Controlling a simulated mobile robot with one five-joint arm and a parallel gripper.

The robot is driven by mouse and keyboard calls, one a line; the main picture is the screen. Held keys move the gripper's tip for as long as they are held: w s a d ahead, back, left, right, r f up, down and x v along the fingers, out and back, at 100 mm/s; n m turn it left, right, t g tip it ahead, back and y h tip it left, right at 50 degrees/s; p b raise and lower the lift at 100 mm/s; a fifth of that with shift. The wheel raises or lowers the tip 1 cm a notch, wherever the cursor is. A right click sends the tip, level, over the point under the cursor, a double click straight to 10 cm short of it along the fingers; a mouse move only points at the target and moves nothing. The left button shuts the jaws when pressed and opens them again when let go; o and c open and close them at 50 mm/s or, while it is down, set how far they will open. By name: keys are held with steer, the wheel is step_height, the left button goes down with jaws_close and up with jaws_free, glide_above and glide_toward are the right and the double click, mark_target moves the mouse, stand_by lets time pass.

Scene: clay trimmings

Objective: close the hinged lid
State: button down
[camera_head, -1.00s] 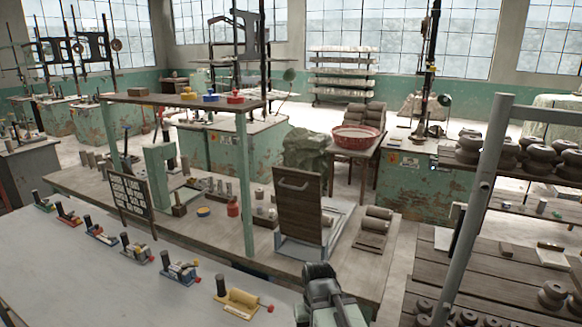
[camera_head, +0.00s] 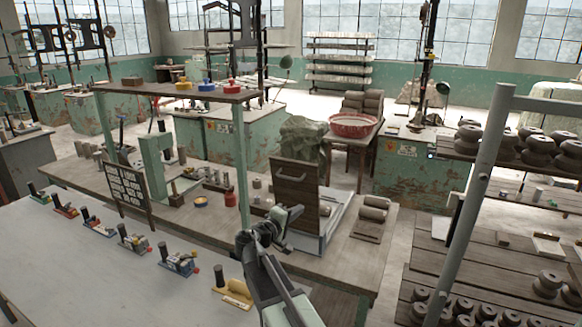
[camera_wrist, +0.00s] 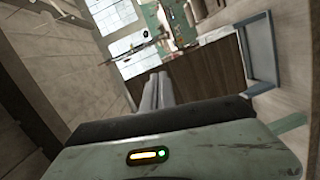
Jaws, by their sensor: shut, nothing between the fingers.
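In the wrist view the lid (camera_wrist: 208,72) shows as a brown panel beside the frame (camera_wrist: 261,52). My gripper (camera_head: 296,213) is shut and empty, in front of the lower part of the lid in the head view. In the wrist view its fingers (camera_wrist: 158,90) overlap the lid's left end. I cannot tell whether they touch it. The box interior is partly hidden.
Brown rolls (camera_head: 374,208) lie on a board right of the box. A green post (camera_head: 241,165) holds a shelf at left. A grey table (camera_head: 110,270) with several small tools is in front.

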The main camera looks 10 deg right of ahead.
mark_target(295, 163)
steer(key=w+a+r+n+t, duration=0.4)
steer(key=a+r+t, duration=0.1)
steer(key=a+r, duration=0.2)
steer(key=p+x, duration=0.1)
steer(key=x, duration=0.8)
steer(key=p+x, duration=0.1)
steer(key=x, duration=0.3)
steer(key=shift+w+d+f+p, duration=0.25)
steer(key=shift+f+p, duration=0.05)
